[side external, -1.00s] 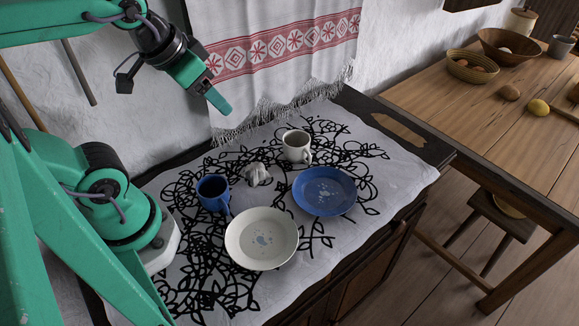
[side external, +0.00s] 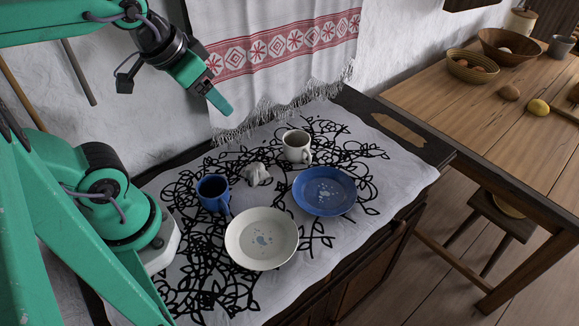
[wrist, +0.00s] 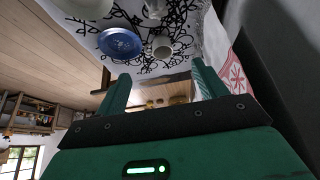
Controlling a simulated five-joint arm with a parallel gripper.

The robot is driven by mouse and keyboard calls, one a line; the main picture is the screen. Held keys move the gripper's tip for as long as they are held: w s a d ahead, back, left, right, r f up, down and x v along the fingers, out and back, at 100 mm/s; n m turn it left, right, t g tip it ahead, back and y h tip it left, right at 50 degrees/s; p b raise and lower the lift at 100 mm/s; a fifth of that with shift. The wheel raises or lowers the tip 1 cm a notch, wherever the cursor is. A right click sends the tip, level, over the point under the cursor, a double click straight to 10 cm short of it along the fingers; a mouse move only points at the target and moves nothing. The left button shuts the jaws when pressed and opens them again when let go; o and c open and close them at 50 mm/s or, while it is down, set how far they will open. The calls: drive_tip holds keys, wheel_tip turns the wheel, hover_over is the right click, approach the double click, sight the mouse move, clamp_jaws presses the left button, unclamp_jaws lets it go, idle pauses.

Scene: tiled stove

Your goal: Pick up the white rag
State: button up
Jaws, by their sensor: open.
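The white rag (side external: 257,174) is a small crumpled greyish-white bundle on the patterned cloth, between the blue mug and the white mug. My gripper (side external: 222,106) hangs well above and behind it, in front of the hanging towel, touching nothing. In the wrist view my gripper (wrist: 160,80) shows two green fingers spread apart with nothing between them. A pale shape at the top edge of that view may be the rag, but I cannot tell for sure.
A blue mug (side external: 212,193), a white mug (side external: 297,147), a blue plate (side external: 325,191) and a white plate (side external: 262,239) stand close around the rag. A fringed towel (side external: 275,55) hangs on the wall behind. A wooden table (side external: 490,110) with bowls stands to the right.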

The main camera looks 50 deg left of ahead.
drive_tip(key=shift+w, duration=0.1)
drive_tip(key=g, duration=0.5)
hover_over(259, 164)
wheel_tip(259, 164, down, 15)
drive_tip(key=shift+a+r, duration=0.1)
drive_tip(key=shift+r, duration=0.05)
drive_tip(key=shift+w+f+g, duration=0.2)
drive_tip(key=shift+f+g, duration=0.1)
drive_tip(key=shift+f, duration=0.25)
drive_tip(key=shift+f, duration=0.1)
drive_tip(key=shift+f, duration=1.2)
drive_tip(key=shift+s+f, duration=0.15)
drive_tip(key=shift+f, duration=2.45)
